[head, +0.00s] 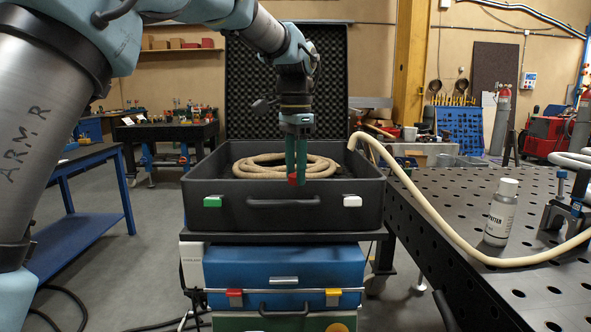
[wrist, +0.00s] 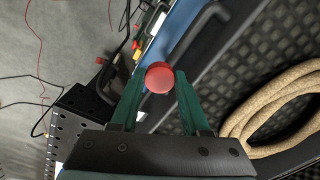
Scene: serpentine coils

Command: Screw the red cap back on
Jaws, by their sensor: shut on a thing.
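My gripper (head: 297,175) has green fingers and points down over the front part of the open black case. It is shut on the small red cap (head: 292,179). In the wrist view the round red cap (wrist: 159,77) sits between the two green fingertips. A pale labelled bottle (head: 499,218) stands upright on the perforated table at the right, well apart from my gripper. Its top looks pale, with no red on it. The details of its neck are too small to tell.
A beige hose lies coiled (head: 260,168) in the black case (head: 240,217); one length runs over the case's right side onto the perforated table (head: 455,200), passing in front of the bottle. The case's foam-lined lid (head: 283,80) stands open behind.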

